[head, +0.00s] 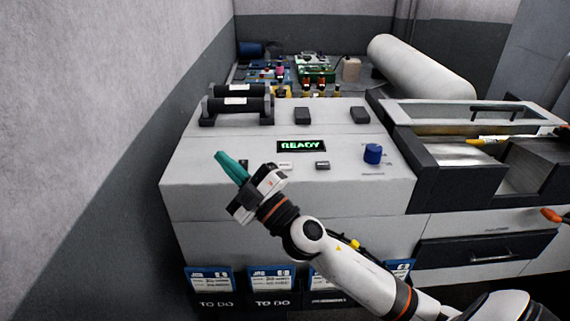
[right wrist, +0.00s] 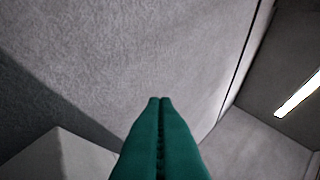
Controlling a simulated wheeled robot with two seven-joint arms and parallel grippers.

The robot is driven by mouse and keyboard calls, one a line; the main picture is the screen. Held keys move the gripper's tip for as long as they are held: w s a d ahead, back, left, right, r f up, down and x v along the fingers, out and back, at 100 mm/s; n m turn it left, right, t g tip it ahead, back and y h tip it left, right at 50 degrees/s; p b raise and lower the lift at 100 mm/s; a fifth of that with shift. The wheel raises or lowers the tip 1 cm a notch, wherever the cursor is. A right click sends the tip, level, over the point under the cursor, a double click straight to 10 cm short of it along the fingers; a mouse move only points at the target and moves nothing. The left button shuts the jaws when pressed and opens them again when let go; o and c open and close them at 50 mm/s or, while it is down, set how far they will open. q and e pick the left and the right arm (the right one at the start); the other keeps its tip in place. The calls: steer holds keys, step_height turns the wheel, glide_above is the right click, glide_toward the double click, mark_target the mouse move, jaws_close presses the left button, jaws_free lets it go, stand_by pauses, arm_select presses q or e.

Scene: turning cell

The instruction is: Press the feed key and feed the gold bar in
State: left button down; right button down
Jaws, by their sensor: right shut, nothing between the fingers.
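My right gripper (head: 219,154) has teal fingers, shut and empty, raised over the left front part of the white machine top (head: 195,150). In the right wrist view the shut fingers (right wrist: 159,100) point toward a grey wall. Small keys lie on the panel: a white key (head: 285,165), a dark key (head: 322,165) and another dark one (head: 244,163) beside my gripper. Their labels are too small to read, so I cannot tell which is the feed key. A gold-coloured strip (head: 440,130) shows in the trough at right; I cannot tell if it is the gold bar.
A display (head: 301,146) reads READY. A blue knob (head: 372,153) stands to its right. Black rollers (head: 237,103) stand at the back left. A yellow-tipped tool (head: 475,142) lies across the open trough. A large white cylinder (head: 420,68) lies behind. The wall is close on the left.

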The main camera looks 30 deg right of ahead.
steer(key=w+a+r+n+g+y, duration=0.15)
steer(key=a+n+g+y, duration=0.5)
steer(key=n, duration=0.65)
steer(key=g+h, duration=0.6)
steer(key=h, duration=0.8)
glide_above(289, 167)
steer(key=f, duration=0.2)
steer(key=shift+r+y, duration=0.15)
steer(key=shift+y, duration=0.1)
step_height(289, 167, down, 8)
steer(key=b, duration=0.5)
steer(key=shift+r, duration=0.1)
steer(key=shift+f+b, duration=0.5)
steer(key=shift+f, duration=0.05)
